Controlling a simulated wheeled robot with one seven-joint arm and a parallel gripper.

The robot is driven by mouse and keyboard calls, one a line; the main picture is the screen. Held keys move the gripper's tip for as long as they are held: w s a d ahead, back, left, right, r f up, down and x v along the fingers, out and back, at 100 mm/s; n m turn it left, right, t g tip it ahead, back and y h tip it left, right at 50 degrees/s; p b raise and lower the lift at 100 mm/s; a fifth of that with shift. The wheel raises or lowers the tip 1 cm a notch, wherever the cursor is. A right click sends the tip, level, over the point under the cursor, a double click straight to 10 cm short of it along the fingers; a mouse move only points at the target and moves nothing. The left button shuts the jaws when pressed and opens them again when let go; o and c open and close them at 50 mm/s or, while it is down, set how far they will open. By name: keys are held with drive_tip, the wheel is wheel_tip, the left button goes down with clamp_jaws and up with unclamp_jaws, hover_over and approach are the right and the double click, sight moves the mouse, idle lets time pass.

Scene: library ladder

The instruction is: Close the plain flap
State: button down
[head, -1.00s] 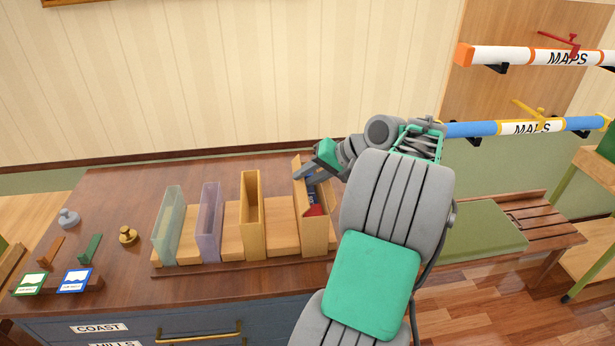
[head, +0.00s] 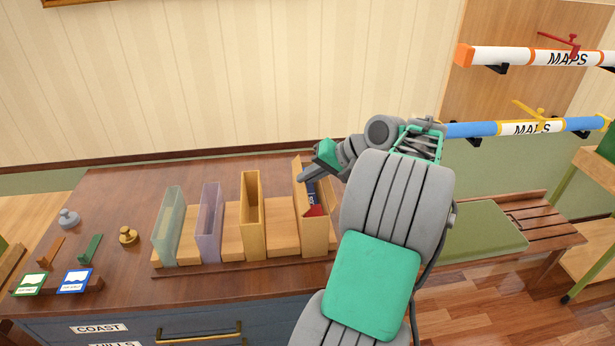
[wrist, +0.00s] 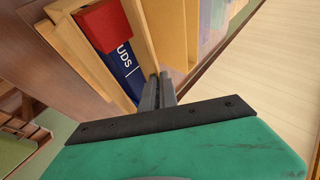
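The rightmost holder (head: 312,236) is a plain pale-wood box. A raised pale panel (head: 297,168) at its upper left looks like the plain flap, standing up and open. Inside are a dark blue item with white letters (wrist: 121,72) and a red piece (wrist: 103,27), which also shows in the head view (head: 315,210). My gripper (head: 303,177) is at the top of this holder, beside the raised panel. In the wrist view its two fingers (wrist: 158,84) lie close together with nothing visible between them. I cannot tell whether they touch the panel.
A yellowish holder (head: 251,215), a purple one (head: 210,225) and a pale green one (head: 168,228) stand to the left. A brass knob (head: 128,236) and a grey knob (head: 69,218) sit on the desk (head: 120,195). Map tubes (head: 490,128) hang at the right.

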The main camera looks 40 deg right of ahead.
idle(0.7)
drive_tip(key=shift+s+d+r+t+y+p, duration=0.15)
drive_tip(key=shift+t+y+p, duration=0.15)
drive_tip(key=shift+p, duration=0.95)
drive_tip(key=shift+f+p, duration=0.3)
drive_tip(key=shift+p, duration=0.1)
drive_tip(key=shift+f, duration=0.1)
drive_tip(key=c, duration=1.6)
unclamp_jaws()
drive_tip(key=shift+c, duration=0.2)
